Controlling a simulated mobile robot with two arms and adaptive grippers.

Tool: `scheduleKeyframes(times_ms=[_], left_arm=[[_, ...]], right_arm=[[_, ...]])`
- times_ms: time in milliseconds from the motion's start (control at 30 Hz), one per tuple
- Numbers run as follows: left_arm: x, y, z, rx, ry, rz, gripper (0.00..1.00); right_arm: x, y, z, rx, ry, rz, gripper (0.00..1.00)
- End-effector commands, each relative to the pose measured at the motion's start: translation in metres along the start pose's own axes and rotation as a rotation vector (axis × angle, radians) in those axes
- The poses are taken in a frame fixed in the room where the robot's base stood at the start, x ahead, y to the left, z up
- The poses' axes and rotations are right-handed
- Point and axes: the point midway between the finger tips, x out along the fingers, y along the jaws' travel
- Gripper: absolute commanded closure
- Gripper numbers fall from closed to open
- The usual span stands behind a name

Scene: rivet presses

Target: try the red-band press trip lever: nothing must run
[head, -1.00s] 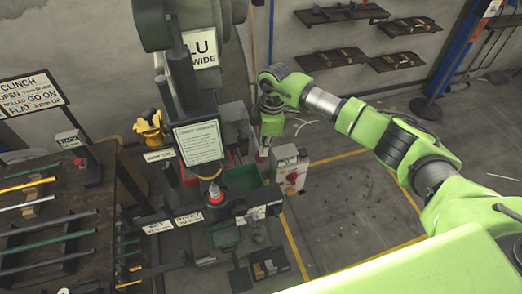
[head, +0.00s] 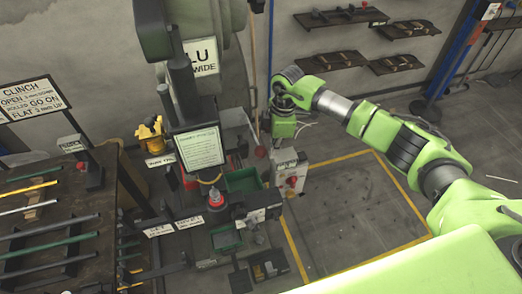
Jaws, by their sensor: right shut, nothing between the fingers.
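The press (head: 182,95) stands left of centre, with a green-framed notice (head: 200,148) on its front. I cannot pick out the trip lever for certain; the area beside the press is small and partly covered by my arm. My right gripper (head: 281,148) is to the right of the press, pointing down, shut and empty. It is just above a pale control box (head: 290,172) with a red button; I cannot tell whether they touch. My left gripper is not in view.
A green bin (head: 243,180) and a smaller green tray (head: 225,238) sit by the press. Wall shelves (head: 340,16) are at the back. Yellow-lined floor (head: 350,205) at right is clear.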

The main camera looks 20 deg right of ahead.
Motion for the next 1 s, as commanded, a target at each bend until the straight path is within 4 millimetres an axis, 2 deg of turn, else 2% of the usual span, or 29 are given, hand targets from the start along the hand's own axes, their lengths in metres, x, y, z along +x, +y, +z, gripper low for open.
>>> scheduleKeyframes(times_ms=[167,600,800,1000], left_arm=[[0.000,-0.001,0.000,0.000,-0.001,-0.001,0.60],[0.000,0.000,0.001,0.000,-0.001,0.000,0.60],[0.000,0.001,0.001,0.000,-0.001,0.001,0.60],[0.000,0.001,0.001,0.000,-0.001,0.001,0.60]], right_arm=[[-0.016,0.001,-0.001,-0.001,0.003,0.003,1.00],[-0.102,0.001,0.002,-0.001,0.002,0.003,1.00],[-0.118,0.000,0.002,0.000,0.003,0.000,1.00],[-0.120,-0.001,0.002,0.000,0.002,-0.001,1.00]])
